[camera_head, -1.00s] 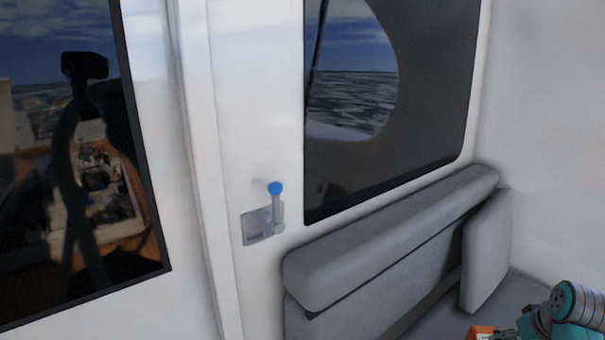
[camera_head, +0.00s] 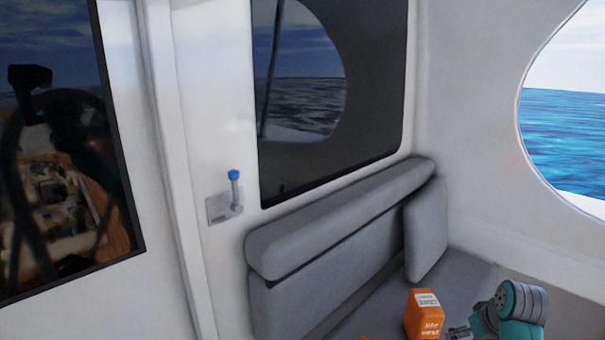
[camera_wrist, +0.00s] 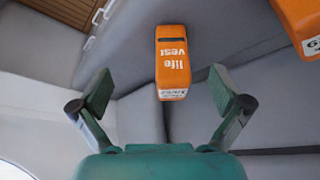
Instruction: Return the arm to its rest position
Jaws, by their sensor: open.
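My gripper (camera_wrist: 165,92) is open in the wrist view, with its two green fingers spread wide and nothing between the pads. An orange box marked "life vest" (camera_wrist: 172,62) lies beyond the fingertips, apart from them. In the head view my arm (camera_head: 508,312) is folded at the bottom right, teal and grey, and partly cut off by the lower edge. It is beside an orange box (camera_head: 424,315) with a white label. Whether they touch cannot be told.
A grey cushioned bench (camera_head: 340,240) runs along the wall. A second orange box (camera_wrist: 300,22) shows at the wrist view's upper right. A round window (camera_head: 565,110) is at the right.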

